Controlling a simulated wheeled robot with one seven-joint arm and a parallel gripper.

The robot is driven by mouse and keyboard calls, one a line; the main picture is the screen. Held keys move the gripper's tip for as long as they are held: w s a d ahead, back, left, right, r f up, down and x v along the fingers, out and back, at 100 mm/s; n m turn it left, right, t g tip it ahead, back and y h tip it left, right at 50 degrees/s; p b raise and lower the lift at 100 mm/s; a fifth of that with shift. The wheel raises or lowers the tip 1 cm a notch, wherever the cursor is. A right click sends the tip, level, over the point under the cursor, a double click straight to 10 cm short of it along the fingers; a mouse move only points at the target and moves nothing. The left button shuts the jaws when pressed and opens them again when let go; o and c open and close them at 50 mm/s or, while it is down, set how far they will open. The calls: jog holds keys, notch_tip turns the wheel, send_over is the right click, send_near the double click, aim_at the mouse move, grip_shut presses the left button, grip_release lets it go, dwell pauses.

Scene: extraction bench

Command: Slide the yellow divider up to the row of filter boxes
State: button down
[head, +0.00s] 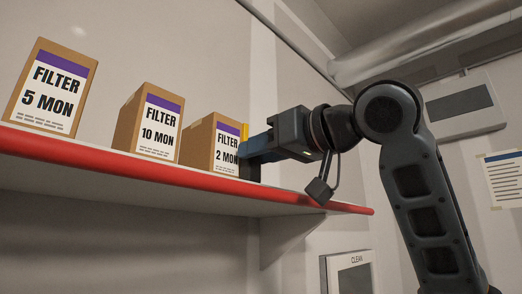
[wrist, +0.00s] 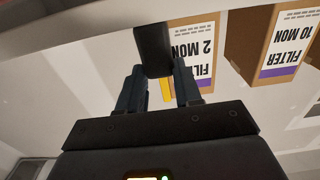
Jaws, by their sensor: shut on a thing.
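The yellow divider (head: 245,131) stands upright on the shelf at the right end of the row, mostly hidden by my gripper (head: 251,150). In the wrist view, my gripper (wrist: 160,88) has one finger on each side of the divider's yellow strip (wrist: 166,90) and is shut on it. A dark block (wrist: 153,48) shows at the strip's shelf end. The row of boxes is FILTER 5 MON (head: 52,88), FILTER 10 MON (head: 149,123) and FILTER 2 MON (head: 212,143). The divider is right beside the 2 MON box; I cannot tell whether they touch.
The boxes stand apart on a shelf with a red front edge (head: 150,172). The shelf continues clear to the right of my gripper. A panel marked CLEAN (head: 348,272) is below, and a paper sheet (head: 505,178) hangs on the right wall.

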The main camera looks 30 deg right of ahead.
jog(key=shift+d, duration=0.25)
jog(key=c, duration=0.8)
grip_release()
jog(key=shift+o, duration=0.2)
jog(key=b+v, duration=0.2)
jog(key=v, duration=0.5)
jog(key=shift+s+d, duration=0.1)
jog(key=shift+s, duration=0.2)
